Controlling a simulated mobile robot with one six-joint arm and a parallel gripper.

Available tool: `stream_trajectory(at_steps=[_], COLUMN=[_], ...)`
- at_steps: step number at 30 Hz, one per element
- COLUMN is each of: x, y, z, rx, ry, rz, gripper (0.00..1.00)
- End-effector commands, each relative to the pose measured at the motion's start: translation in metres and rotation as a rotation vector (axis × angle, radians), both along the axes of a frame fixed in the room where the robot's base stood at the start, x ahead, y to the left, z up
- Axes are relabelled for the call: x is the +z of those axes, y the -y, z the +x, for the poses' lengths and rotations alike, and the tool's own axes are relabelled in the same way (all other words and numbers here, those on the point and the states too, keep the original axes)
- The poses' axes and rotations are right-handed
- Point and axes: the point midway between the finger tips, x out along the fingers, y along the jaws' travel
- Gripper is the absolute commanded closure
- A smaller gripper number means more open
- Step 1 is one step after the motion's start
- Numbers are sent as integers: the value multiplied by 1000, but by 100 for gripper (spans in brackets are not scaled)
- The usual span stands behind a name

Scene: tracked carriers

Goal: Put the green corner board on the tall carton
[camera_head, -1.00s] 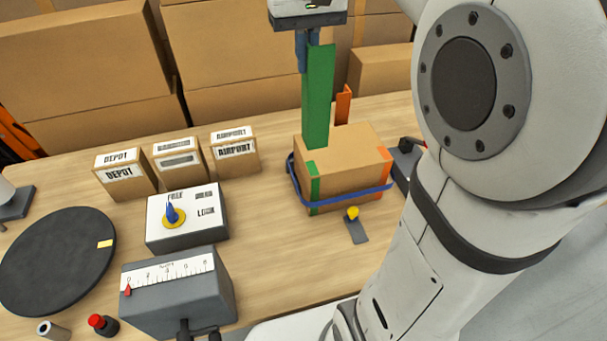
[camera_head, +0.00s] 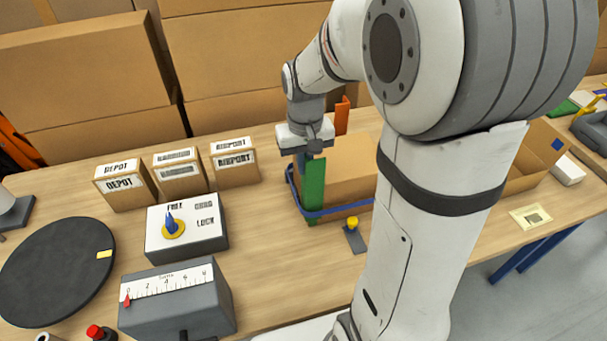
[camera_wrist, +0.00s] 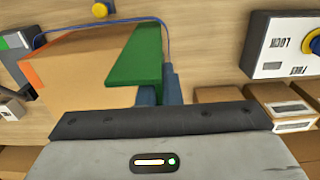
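The tall carton (camera_head: 345,165) stands on the bench with a blue strap (camera_head: 340,211) looped around it low down. The carton also fills the left of the wrist view (camera_wrist: 85,65). The green corner board (camera_head: 314,190) stands upright at the carton's front left corner; it also shows in the wrist view (camera_wrist: 138,60). I cannot tell whether it touches the carton or sits inside the strap. My gripper (camera_head: 308,158) is above, its blue fingers closed on the board's upper end. My arm hides the carton's right side.
An orange corner board (camera_head: 342,115) stands behind the carton. A yellow knob (camera_head: 352,222) is in front of it. Three small labelled boxes (camera_head: 233,162) and a switch box (camera_head: 187,228) stand to the left. An open carton (camera_head: 528,165) is at the right.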

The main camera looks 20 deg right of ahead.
Motion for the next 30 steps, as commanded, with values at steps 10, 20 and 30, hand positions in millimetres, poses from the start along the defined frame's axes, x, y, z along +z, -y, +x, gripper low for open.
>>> stream_trajectory(at_steps=[10, 20, 30], x=[-41, -45, -43], y=[0, 1, 1], z=[0, 0, 0], rx=[-1, -1, -2], ry=[-2, -1, -1], rz=[0, 0, 0], gripper=[100, 100, 73])
